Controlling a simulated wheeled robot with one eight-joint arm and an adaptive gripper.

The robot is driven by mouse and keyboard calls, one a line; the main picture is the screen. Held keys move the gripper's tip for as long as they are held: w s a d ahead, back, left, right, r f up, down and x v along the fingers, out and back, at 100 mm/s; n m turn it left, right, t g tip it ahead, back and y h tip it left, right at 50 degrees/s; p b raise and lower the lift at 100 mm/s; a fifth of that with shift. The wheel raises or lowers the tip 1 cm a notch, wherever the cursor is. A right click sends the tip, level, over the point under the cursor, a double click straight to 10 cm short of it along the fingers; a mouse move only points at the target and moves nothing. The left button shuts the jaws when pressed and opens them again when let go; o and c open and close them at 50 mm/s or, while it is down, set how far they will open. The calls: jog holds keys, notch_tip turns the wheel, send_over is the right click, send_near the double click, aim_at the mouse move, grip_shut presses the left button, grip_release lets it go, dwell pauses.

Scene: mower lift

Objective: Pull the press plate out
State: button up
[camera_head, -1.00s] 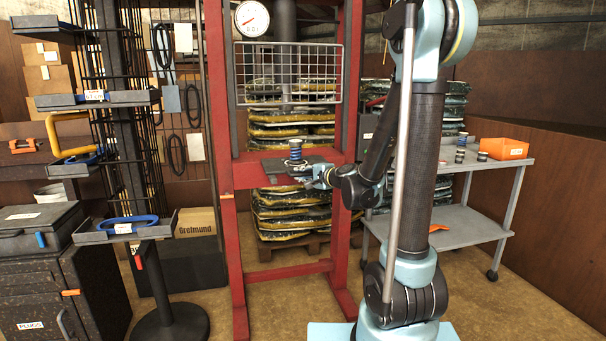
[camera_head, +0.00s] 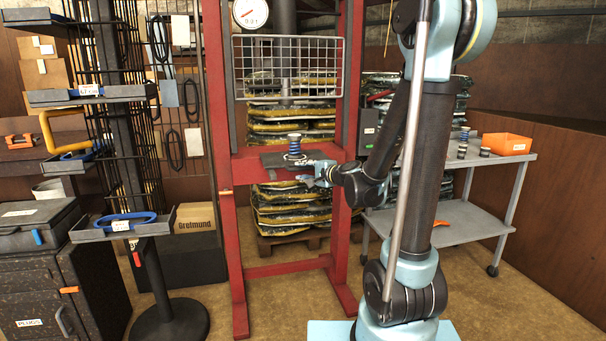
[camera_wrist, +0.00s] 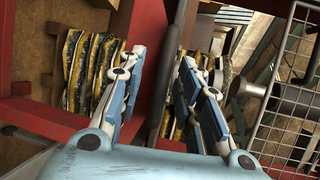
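The press plate (camera_head: 274,160) is a flat dark plate lying across the red press frame (camera_head: 222,190). A blue and silver cylindrical part (camera_head: 295,146) stands upright on it. My gripper (camera_head: 310,181) is at the plate's front right edge in the head view, slightly below it. In the wrist view my gripper (camera_wrist: 160,58) has its two fingers spread. The plate (camera_wrist: 168,75) shows nearly edge-on as a dark strip between them, with a gap visible beside the right finger. I cannot tell whether the left finger touches it.
A wire guard (camera_head: 288,68) hangs on the press above the plate. Stacked bags (camera_head: 290,212) stand behind the press. A grey cart (camera_head: 455,228) with an orange bin (camera_head: 507,143) is at right. A tool rack (camera_head: 120,92) is at left. The floor before the press is clear.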

jog(key=v, duration=1)
jog(key=shift+s+d, duration=0.2)
jog(key=shift+s, duration=0.05)
jog(key=s+d+f+n+g+h, duration=0.4)
jog(key=s+f+n+g, duration=0.2)
jog(key=s+f+n, duration=0.5)
jog(key=s+d+f+g+h, duration=0.4)
jog(key=s+d+h, duration=0.2)
jog(key=s+d, duration=0.5)
jog(key=s, duration=0.3)
jog(key=shift+s+d, duration=0.2)
jog(key=shift+s, duration=0.05)
